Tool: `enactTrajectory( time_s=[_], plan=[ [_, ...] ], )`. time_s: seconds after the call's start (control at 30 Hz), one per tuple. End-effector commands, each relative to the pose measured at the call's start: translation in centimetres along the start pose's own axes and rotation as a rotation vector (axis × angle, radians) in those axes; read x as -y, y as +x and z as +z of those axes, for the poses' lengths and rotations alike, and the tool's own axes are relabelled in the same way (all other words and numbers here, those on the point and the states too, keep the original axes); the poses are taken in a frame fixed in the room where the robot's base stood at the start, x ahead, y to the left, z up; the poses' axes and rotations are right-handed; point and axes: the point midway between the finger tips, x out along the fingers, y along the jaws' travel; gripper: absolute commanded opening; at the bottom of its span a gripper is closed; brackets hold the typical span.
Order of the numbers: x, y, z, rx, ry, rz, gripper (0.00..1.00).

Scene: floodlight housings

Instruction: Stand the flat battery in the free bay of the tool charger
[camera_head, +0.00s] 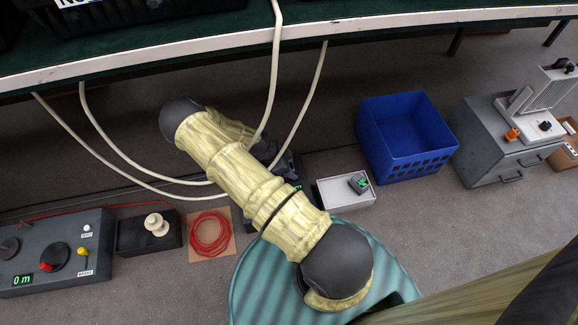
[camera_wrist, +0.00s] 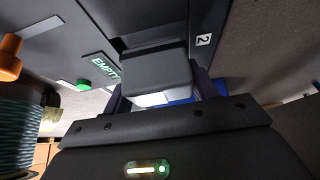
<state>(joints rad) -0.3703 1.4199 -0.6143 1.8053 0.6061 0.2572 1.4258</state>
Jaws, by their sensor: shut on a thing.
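In the wrist view my gripper (camera_wrist: 160,94) is shut on a dark grey block, the battery (camera_wrist: 155,68), with one finger on each side of it. The battery is in front of a dark housing, the tool charger (camera_wrist: 145,22), which has a label "2" to the right of the battery. I cannot tell whether the battery's far end is inside a bay or only close to it. In the head view my arm hides the gripper and the battery; only a dark part of the charger (camera_head: 291,171) shows beside the arm.
A white tray (camera_head: 336,198) holds a small dark block with green. A blue crate (camera_head: 404,140) and a grey drawer cabinet (camera_head: 484,150) stand to its right. A red cable coil (camera_head: 209,232) lies left. Pale cables hang from the bench (camera_head: 350,35). An "EMPTY" sign (camera_wrist: 105,68) shows too.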

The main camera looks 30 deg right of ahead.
Motion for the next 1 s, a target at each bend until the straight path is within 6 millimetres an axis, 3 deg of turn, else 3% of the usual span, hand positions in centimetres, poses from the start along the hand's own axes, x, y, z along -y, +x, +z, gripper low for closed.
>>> enactTrajectory(
  time_s=[0.67, 0.7, 0.8, 1.0],
  plan=[
    [0.03, 0.97, 0.55, 0.000, 0.000, -0.001, 0.26],
    [0.03, 0.94, 0.54, 0.000, 0.000, -0.001, 0.62],
    [0.03, 0.92, 0.53, 0.000, 0.000, -0.001, 0.82],
    [0.15, 0.92, 0.54, 0.000, 0.000, -0.004, 0.83]
  ],
)
